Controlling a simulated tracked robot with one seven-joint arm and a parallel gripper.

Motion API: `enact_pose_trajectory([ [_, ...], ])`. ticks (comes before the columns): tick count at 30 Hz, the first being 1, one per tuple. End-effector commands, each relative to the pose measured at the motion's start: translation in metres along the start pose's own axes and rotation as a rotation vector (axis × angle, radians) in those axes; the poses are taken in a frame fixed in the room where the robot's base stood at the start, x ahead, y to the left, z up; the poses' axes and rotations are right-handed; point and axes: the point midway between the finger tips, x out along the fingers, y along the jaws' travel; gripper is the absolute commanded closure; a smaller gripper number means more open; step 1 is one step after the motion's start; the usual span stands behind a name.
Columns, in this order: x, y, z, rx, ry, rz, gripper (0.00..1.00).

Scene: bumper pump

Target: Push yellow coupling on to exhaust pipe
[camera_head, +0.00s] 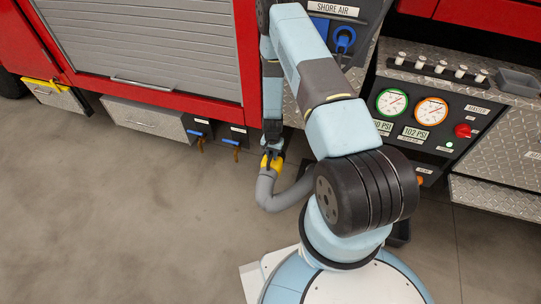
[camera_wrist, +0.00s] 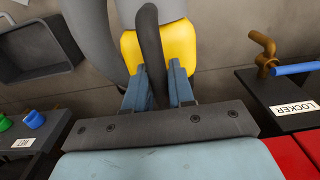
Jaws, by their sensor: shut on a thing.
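The yellow coupling (camera_head: 275,164) sits on the end of a grey hose (camera_head: 268,192), low in front of the red truck. My gripper (camera_head: 273,153) reaches down to it from above. In the wrist view the yellow coupling (camera_wrist: 179,45) is just beyond my gripper (camera_wrist: 157,72). A dark curved bar (camera_wrist: 150,45) crosses the coupling and runs between my two blue fingers, which are shut on it. It looks like the coupling's handle. I cannot make out the exhaust pipe; the coupling's open end is hidden.
Blue-handled brass valves (camera_head: 233,143) stick out under the truck's side, left of my gripper; one brass valve (camera_wrist: 263,45) shows beside a locker label. A gauge panel (camera_head: 425,115) stands at right. A dark tray (camera_wrist: 35,48) is at upper left. Floor at left is clear.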

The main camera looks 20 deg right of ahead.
Motion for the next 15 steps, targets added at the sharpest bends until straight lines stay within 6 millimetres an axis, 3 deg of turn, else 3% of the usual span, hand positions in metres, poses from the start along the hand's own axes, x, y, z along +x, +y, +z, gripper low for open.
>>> enact_pose_trajectory([
  [3,-0.0005,-0.0001,-0.0029,0.001,0.003,-0.001,1.0],
  [4,-0.0006,-0.0001,-0.0028,0.001,0.003,-0.001,0.74],
  [12,-0.0003,0.0001,-0.0023,0.001,0.003,-0.001,0.48],
  [15,-0.0003,0.0002,-0.0021,0.001,0.002,-0.001,0.47],
])
